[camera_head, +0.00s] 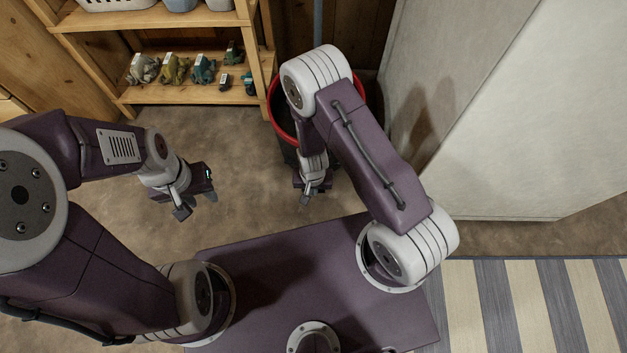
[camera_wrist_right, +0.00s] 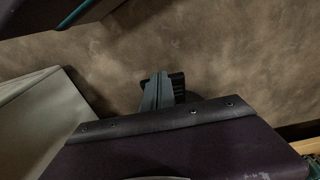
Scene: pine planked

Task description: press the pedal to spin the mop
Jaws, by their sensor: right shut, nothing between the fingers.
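A dark bucket with a red rim (camera_head: 274,108) stands on the floor behind my right arm, which hides much of it. A blue mop handle (camera_head: 317,20) rises behind it. My right gripper (camera_head: 307,200) points down in front of the bucket, its fingers closed together and empty. In the right wrist view, these fingers (camera_wrist_right: 155,92) are beside a small black ribbed piece (camera_wrist_right: 179,84) that looks like the pedal. I cannot tell whether they touch. My left gripper (camera_head: 198,202) hangs over bare floor at left with its fingers apart and nothing between them.
A wooden shelf (camera_head: 180,95) with several small figures stands at the back left. A large pale panel (camera_head: 500,110) stands close on the right of the bucket. A striped rug (camera_head: 540,300) lies at the lower right. The floor (camera_head: 235,150) between the shelf and my base is clear.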

